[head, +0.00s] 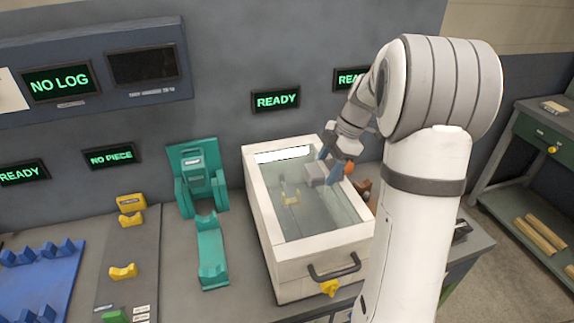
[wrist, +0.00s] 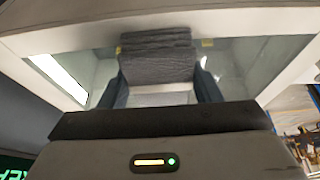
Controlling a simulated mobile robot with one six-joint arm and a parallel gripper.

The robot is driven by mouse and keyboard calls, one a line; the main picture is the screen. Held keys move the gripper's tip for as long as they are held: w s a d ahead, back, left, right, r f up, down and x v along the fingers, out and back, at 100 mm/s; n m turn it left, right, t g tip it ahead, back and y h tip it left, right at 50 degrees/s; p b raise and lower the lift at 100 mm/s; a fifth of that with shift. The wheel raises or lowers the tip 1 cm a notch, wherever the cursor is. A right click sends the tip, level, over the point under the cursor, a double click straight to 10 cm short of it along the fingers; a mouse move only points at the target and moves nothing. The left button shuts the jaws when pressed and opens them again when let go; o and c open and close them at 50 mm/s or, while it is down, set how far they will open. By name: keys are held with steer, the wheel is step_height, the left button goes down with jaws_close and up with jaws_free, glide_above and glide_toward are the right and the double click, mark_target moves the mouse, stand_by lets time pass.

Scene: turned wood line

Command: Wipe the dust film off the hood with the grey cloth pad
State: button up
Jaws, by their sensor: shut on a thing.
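The hood (head: 253,190) is a white box with a glass top, standing on the bench in the middle of the head view. Its pale frame and glass also fill the upper part of the wrist view (wrist: 270,65). My gripper (head: 328,170) is over the far right part of the glass, its dark blue fingers shut on the grey cloth pad (head: 313,174). In the wrist view the pad (wrist: 157,62) sits between the two fingers. The glass looks hazy, with faint pale marks; the dust film's edges are hard to tell. Whether the pad touches the glass is unclear.
A teal fixture (head: 213,258) stands left of the hood. Further left are a grey plate with yellow rests (head: 122,272) and a blue rack (head: 38,285). A black handle (head: 332,270) juts from the hood's front. A green side bench (head: 555,140) is at right.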

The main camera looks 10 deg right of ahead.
steer(key=shift+r+p, duration=2)
steer(key=shift+r, duration=2.05)
steer(key=shift+d, duration=0.1)
